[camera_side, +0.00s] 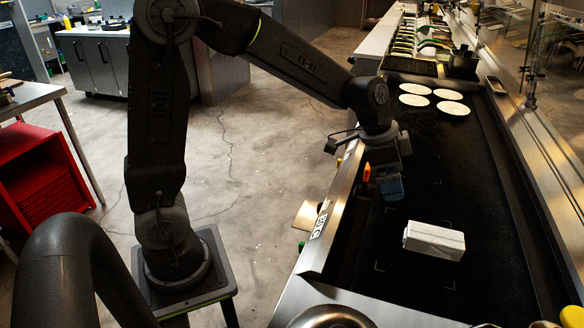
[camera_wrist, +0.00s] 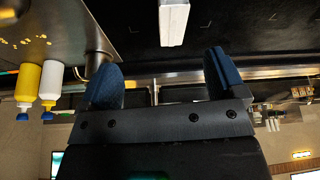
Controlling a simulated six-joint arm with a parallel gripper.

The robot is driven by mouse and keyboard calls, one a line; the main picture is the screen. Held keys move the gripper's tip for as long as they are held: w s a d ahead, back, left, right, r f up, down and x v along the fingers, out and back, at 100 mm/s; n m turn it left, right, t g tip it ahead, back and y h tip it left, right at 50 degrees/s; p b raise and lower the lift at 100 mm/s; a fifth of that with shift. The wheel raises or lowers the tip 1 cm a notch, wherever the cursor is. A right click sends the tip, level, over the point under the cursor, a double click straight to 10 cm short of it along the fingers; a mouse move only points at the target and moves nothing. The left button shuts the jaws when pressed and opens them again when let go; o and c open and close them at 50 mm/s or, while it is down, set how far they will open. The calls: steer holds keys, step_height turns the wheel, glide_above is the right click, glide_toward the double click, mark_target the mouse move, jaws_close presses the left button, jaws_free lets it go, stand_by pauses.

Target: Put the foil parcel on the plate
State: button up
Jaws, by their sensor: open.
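The foil parcel (camera_side: 434,241), a pale silvery-white block, lies on the dark griddle (camera_side: 400,290) within corner marks. Its end also shows at the top of the wrist view (camera_wrist: 173,22). My gripper (camera_side: 388,186) is above the griddle, apart from the parcel and farther back than it. In the wrist view its two blue fingers stand wide apart with nothing between them (camera_wrist: 160,76). A round shiny metal rim (camera_side: 330,318) is cut off at the bottom of the side view; I cannot tell whether it is the plate.
Several flat white discs (camera_side: 432,97) lie on the far griddle. A dark container (camera_side: 463,63) and food trays stand beyond. A raised steel edge (camera_side: 325,215) bounds the griddle's left. In the wrist view, yellow (camera_wrist: 28,84) and white (camera_wrist: 51,84) bottles stand at left. The griddle around the parcel is clear.

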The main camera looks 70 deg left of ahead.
steer(key=s+a+r+n+t+y, duration=0.1)
steer(key=s+r+n, duration=0.2)
steer(key=s, duration=0.8)
steer(key=s+a+r+n+t+y, duration=0.1)
steer(key=s+a+r+n, duration=0.1)
steer(key=s, duration=0.8)
steer(key=shift+s+r+n+y, duration=0.4)
steer(key=shift+r+n, duration=0.1)
steer(key=shift+n, duration=0.7)
